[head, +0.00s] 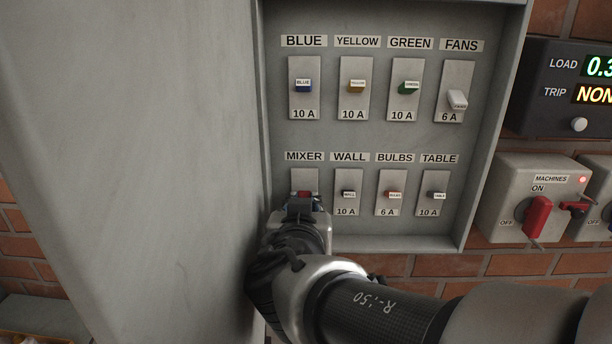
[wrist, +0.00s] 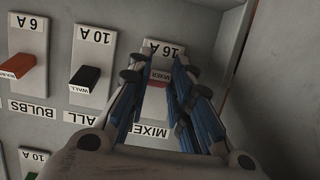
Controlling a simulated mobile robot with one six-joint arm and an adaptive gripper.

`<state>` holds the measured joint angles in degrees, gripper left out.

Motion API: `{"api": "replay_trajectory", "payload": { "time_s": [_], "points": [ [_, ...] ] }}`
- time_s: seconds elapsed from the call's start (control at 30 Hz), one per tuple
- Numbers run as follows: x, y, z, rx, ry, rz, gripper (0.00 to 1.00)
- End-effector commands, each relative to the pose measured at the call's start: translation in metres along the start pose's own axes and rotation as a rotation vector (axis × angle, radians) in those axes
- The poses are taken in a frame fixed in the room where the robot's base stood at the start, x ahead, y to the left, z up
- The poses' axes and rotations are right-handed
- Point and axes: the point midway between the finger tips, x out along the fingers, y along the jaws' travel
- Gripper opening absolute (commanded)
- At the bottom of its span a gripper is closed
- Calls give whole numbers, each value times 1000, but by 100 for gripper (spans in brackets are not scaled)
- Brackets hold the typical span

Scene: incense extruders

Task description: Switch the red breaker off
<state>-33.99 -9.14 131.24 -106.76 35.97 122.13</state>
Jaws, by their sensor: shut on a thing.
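The red breaker is the one labelled MIXER, at the lower left of the grey panel; its red lever (head: 304,194) shows just above my gripper (head: 303,208). In the wrist view, which sees the panel upside down, the lever (wrist: 160,76) with its MIXER tag sits between my fingertips (wrist: 164,88). My gripper is shut on the lever. The fingers hide most of it, so its exact tilt cannot be told. The 16 A plate (wrist: 164,49) shows beyond the fingertips.
Right of it are the black WALL lever (head: 348,194), orange-red BULBS lever (head: 394,195) and grey TABLE lever (head: 438,195). Blue, yellow, green and white FANS (head: 457,99) levers are above. The panel's left wall (head: 267,110) is close. A red rotary switch (head: 537,217) is at right.

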Motion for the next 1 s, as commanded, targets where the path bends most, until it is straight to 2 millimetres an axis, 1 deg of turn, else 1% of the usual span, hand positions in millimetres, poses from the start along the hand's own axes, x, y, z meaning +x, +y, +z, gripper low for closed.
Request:
{"api": "replay_trajectory", "payload": {
  "time_s": [0.23,0.27,0.57,0.87,0.97,1.0],
  "points": [
    [0,0,1,-1,-3,0,0],
    [0,0,1,-1,-3,0,20],
    [0,0,1,-1,-2,0,40],
    [0,0,-1,0,-1,1,40],
    [-2,0,-7,3,1,1,40],
    [-3,0,-12,4,3,1,40]
  ]
}}
